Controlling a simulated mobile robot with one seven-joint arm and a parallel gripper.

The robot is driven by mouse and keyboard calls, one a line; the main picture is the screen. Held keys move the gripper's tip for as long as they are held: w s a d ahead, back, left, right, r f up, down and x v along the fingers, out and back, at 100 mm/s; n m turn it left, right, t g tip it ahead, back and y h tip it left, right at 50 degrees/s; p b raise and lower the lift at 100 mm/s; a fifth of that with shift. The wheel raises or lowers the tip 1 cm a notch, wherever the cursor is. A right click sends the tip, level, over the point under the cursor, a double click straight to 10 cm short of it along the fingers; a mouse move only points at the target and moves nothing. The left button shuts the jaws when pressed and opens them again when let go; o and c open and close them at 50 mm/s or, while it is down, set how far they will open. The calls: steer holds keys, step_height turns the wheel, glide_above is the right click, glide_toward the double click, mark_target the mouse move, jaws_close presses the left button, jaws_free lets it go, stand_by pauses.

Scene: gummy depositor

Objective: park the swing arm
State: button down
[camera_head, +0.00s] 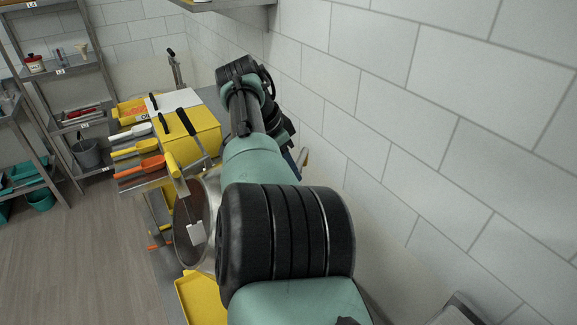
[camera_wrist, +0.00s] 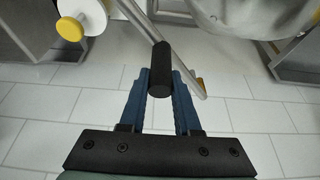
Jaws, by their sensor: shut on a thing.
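In the wrist view, my gripper (camera_wrist: 161,88) has its two blue fingers closed on a black cylindrical handle (camera_wrist: 160,62). The handle joins a grey metal rod, the swing arm (camera_wrist: 139,20), which runs from the top edge down to the right behind the fingers. In the head view, my own arm reaches along the wall and hides most of the gripper and the swing arm.
A round metal vessel (camera_head: 206,215) stands left of my arm. A yellow box (camera_head: 195,135) and several scoops lie on the bench beyond it. The tiled wall (camera_head: 440,130) is close on the right. A white part with a yellow knob (camera_wrist: 70,28) sits upper left in the wrist view.

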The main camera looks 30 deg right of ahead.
steer(key=shift+s+a+f, duration=0.15)
steer(key=shift+s+f, duration=0.15)
steer(key=shift+f, duration=0.1)
steer(key=shift+s, duration=0.15)
steer(key=s+d+m+g+y, duration=0.1)
steer(key=s+m+g, duration=0.1)
steer(key=s+m, duration=0.4)
steer(key=shift+s+d+r, duration=0.2)
steer(key=shift+s+d, duration=0.05)
steer(key=shift+d, duration=0.15)
stand_by(0.4)
stand_by(0.4)
